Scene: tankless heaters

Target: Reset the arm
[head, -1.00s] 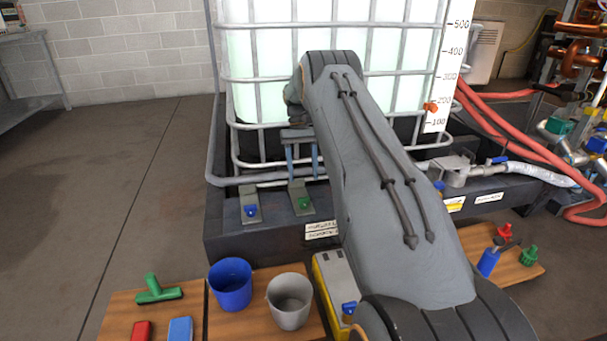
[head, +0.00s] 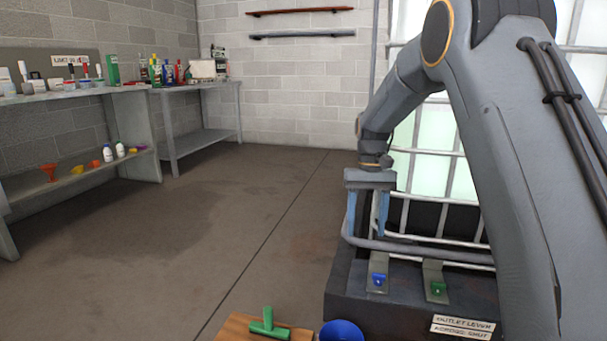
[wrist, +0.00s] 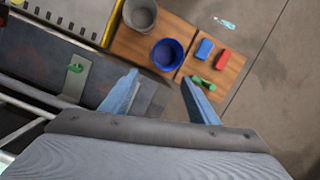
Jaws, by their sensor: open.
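My gripper (head: 367,214) hangs pointing down in the head view, in front of the caged white tank (head: 423,165) and above the left part of its dark base (head: 345,285). Its two blue fingers are apart with nothing between them. In the wrist view my gripper (wrist: 163,92) is also open and empty, high above the floor, with the base edge and wooden boards beyond it. My arm covers much of the tank in the head view.
A blue bucket (wrist: 167,54), grey bucket (wrist: 140,16), green tool (wrist: 203,83), blue block (wrist: 204,49) and red block (wrist: 222,59) are on wooden boards. Blue (head: 379,281) and green (head: 438,289) fittings sit on the base. Shelves (head: 75,160) stand left; the floor between is clear.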

